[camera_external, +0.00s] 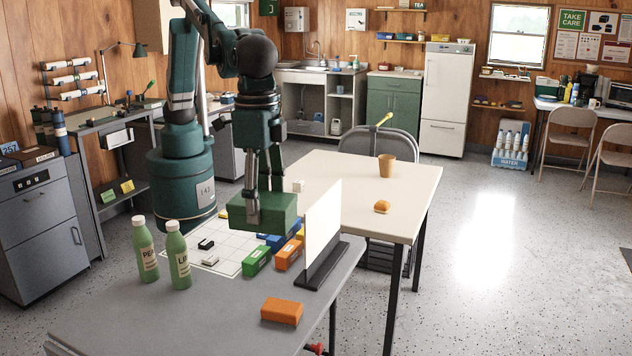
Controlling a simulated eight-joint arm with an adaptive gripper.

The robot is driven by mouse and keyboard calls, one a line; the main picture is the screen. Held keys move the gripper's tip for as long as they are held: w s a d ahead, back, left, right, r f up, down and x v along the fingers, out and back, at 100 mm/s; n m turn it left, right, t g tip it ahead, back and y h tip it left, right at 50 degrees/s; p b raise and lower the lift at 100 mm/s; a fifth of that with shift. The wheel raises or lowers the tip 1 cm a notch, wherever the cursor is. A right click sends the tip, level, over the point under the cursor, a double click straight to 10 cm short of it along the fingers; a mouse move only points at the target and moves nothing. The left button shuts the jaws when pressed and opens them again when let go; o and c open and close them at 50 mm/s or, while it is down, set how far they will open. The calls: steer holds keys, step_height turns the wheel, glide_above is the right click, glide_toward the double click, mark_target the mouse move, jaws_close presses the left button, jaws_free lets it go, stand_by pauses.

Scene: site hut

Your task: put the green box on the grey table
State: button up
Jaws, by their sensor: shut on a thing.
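My gripper (265,185) points down and is shut on a dark green box (265,214). The held box is over the far part of the grey table (190,325), left of a white upright panel. It seems to be clear of the surface, though the exact gap is hard to judge. A smaller, brighter green box (257,261) with a label lies on the grey table below and in front of the held one. The gripper's fingertips are partly hidden by the held box.
Two green bottles (179,262) stand at left. A white panel (322,225) in a dark stand rises at right. Orange (289,255), blue and yellow blocks lie near a white grid sheet (228,255); another orange block (282,311) lies in front. A cream table (345,180) holds a cup (386,166).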

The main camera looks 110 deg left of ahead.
steer(key=s+d+m, duration=0.2)
steer(key=s+d, duration=0.8)
steer(key=d, duration=0.4)
glide_above(205, 346)
step_height(205, 346, down, 18)
steer(key=r, duration=0.1)
steer(key=shift+f, duration=0.6)
steer(key=shift+f, duration=3.15)
steer(key=shift+f+b, duration=0.45)
steer(key=shift+f, duration=1.4)
steer(key=shift+f, duration=0.15)
